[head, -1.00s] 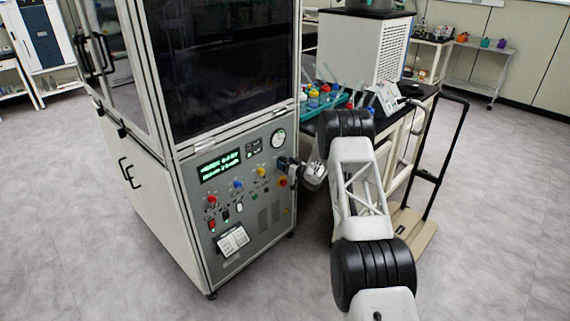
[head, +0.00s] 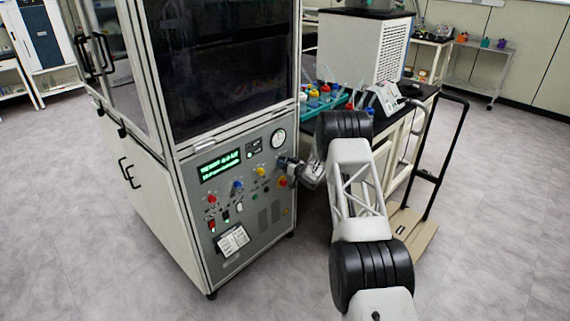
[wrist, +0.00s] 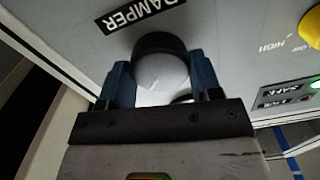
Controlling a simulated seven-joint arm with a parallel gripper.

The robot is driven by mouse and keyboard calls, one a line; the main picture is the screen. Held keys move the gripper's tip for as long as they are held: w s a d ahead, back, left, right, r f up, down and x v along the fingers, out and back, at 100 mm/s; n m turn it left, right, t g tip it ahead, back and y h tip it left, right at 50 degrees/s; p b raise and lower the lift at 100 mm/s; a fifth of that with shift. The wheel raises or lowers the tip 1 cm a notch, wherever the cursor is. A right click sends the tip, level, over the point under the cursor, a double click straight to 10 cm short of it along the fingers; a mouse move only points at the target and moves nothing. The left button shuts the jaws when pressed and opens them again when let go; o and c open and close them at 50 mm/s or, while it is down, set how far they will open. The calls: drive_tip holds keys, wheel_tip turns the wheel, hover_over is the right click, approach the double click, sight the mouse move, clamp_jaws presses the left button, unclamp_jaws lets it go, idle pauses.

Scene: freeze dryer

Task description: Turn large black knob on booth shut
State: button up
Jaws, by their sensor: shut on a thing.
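The large black knob (wrist: 160,45) sits on the grey panel below a "DAMPER" label in the wrist view. Its light face is toward me. My gripper (wrist: 158,80) has its two blue fingers on either side of the knob and is shut on it. In the head view my gripper (head: 290,168) reaches the right side of the booth's control panel (head: 228,185). The knob is mostly hidden there by the gripper. The booth (head: 220,70) stands left of my arm, with a dark window above the panel.
A yellow knob (wrist: 312,28) is close to the right on the panel. Red and blue knobs, switches and a round gauge (head: 278,138) share the panel. A bench (head: 398,125) with coloured-cap items and a hand cart (head: 412,232) stand to the right. Grey floor is open in front.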

drive_tip(key=shift+n, duration=0.4)
drive_tip(key=n, duration=1.7)
drive_tip(key=shift+s+a, duration=0.1)
idle(0.5)
drive_tip(key=o, duration=0.9)
drive_tip(key=shift+f, duration=0.1)
drive_tip(key=shift+s, duration=0.1)
drive_tip(key=shift+v, duration=3.8)
